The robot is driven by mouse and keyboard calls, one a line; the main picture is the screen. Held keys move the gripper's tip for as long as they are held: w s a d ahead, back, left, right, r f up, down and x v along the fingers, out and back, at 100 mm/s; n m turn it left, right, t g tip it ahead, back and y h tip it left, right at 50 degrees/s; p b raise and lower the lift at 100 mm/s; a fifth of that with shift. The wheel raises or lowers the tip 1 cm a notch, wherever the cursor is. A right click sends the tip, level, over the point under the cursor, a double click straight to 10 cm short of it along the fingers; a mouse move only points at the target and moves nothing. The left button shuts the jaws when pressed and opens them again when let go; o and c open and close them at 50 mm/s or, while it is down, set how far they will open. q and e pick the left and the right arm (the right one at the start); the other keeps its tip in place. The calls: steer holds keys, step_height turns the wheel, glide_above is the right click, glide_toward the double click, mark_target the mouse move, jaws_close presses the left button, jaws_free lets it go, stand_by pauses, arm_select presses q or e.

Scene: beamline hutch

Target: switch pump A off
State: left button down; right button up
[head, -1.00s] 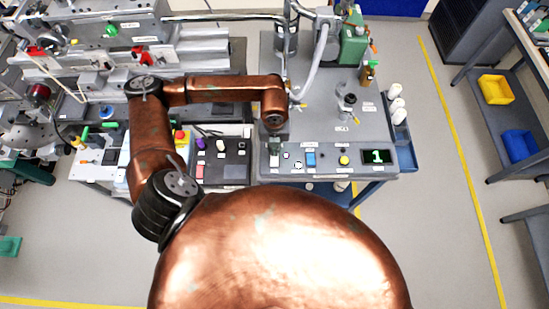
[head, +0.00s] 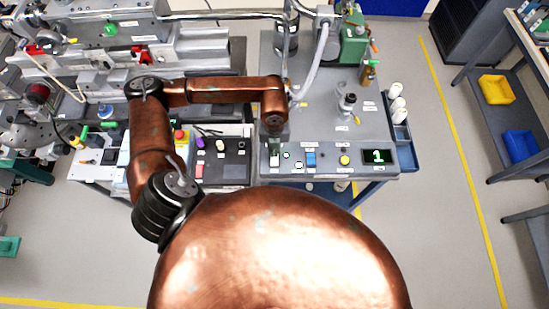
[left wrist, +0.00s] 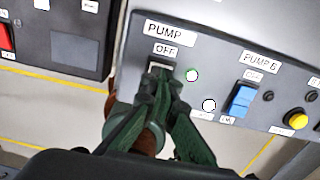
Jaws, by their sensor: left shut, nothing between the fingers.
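The pump A switch (left wrist: 160,65) is a pale rocker under a label reading "PUMP" and "OFF" in the left wrist view; the letter after "PUMP" is not readable. It also shows in the head view (head: 274,161). My left gripper (left wrist: 161,78) is shut and empty, its dark green fingertips at the lower part of the switch and hiding some of it. I cannot tell whether they touch it. In the head view the left gripper (head: 275,147) is just above the switch. My right gripper is not in view.
The blue pump B switch (left wrist: 240,101) is close on the right, with a white round lamp (left wrist: 209,105) between. A yellow button (head: 344,160) and a display reading 1 (head: 379,156) are farther right. A dark control box with a red switch (head: 199,171) stands left.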

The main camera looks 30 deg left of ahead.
arm_select(q)
steer(key=shift+f+b, duration=0.5)
steer(key=shift+f, duration=0.15)
stand_by(0.3)
steer(key=shift+r+p, duration=2)
steer(key=shift+r, duration=1.55)
